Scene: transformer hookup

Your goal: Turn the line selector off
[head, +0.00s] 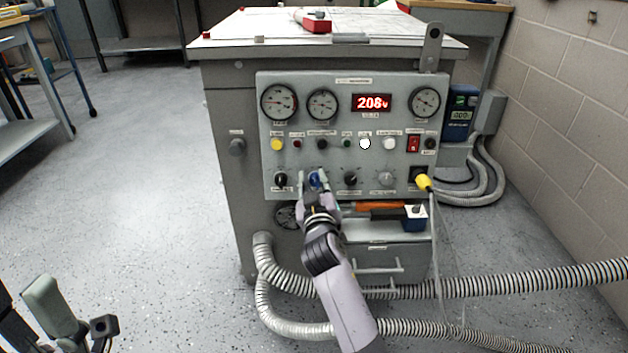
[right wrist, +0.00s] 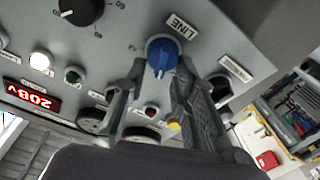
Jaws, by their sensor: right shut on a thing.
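The line selector is a blue knob (head: 315,180) low on the grey control panel (head: 345,91). In the right wrist view the blue knob (right wrist: 161,53) sits beside a label reading LINE, with a light pointer mark on its face. My right gripper (head: 316,182) reaches up to it from below, one finger on each side. In the right wrist view my right gripper (right wrist: 162,75) is shut on the knob, and its fingers partly hide the panel behind. Part of my left gripper (head: 75,320) shows at the lower left, away from the panel; its opening is unclear.
The red display (head: 371,103) reads 208 and a white lamp (head: 365,143) is lit. Other black knobs (head: 351,178) flank the selector. Ribbed hoses (head: 500,285) cross below; floor at left is clear.

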